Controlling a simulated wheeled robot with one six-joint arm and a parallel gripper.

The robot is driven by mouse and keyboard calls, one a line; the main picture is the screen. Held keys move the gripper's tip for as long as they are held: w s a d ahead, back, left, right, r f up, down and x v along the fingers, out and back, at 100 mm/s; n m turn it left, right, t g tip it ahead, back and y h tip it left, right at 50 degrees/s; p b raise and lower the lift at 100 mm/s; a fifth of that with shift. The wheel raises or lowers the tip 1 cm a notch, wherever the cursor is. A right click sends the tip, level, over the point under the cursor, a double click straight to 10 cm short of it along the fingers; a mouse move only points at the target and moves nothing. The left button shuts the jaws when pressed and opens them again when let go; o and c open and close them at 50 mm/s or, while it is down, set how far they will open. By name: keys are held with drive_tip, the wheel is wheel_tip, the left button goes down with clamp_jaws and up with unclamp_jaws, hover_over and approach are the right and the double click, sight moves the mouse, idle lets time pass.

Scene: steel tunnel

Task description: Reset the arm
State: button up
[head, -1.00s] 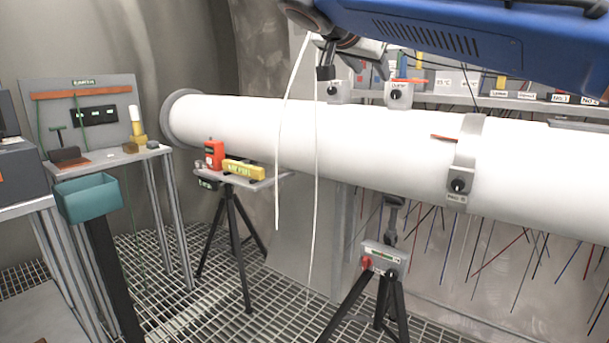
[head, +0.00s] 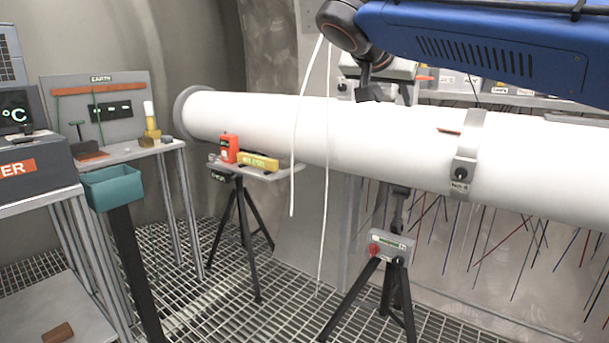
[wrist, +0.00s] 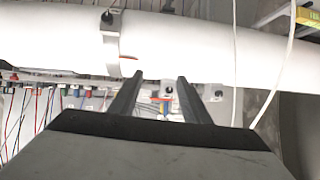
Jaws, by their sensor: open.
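My arm reaches in from the upper right in the head view, in front of the large white pipe (head: 330,140). My gripper (head: 368,92) is a small dark shape at the arm's end, over the upper edge of the pipe. In the wrist view my gripper (wrist: 161,76) shows two dark fingers apart with nothing between them. The pipe (wrist: 190,50) crosses the upper part of that view, beyond the fingertips. How far the fingers are from it I cannot tell.
Two thin white cables (head: 325,180) hang before the pipe. A tripod table (head: 275,172) holds a red device and a yellow block. Another tripod carries a grey box (head: 391,246). A teal bin (head: 112,187) stands left. Grated floor (head: 290,300) lies open between.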

drive_tip(key=s+d+f+n+g+y, duration=0.1)
drive_tip(key=s+d+f, duration=0.2)
drive_tip(key=f, duration=0.2)
drive_tip(key=s+d+f+n+g, duration=0.1)
drive_tip(key=s+d+f, duration=0.25)
drive_tip(key=f, duration=0.25)
drive_tip(key=s+d+f+n+g+y, duration=0.1)
drive_tip(key=s+d+f+n+y, duration=0.1)
drive_tip(key=s+f, duration=0.8)
drive_tip(key=s+d+f+n+g+y, duration=0.2)
drive_tip(key=s+f, duration=0.9)
drive_tip(key=f, duration=0.9)
drive_tip(key=shift+s+f+n+g+y, duration=0.15)
drive_tip(key=shift+f+n+g+y, duration=0.15)
drive_tip(key=shift+n+y, duration=0.25)
drive_tip(key=shift+d, duration=0.1)
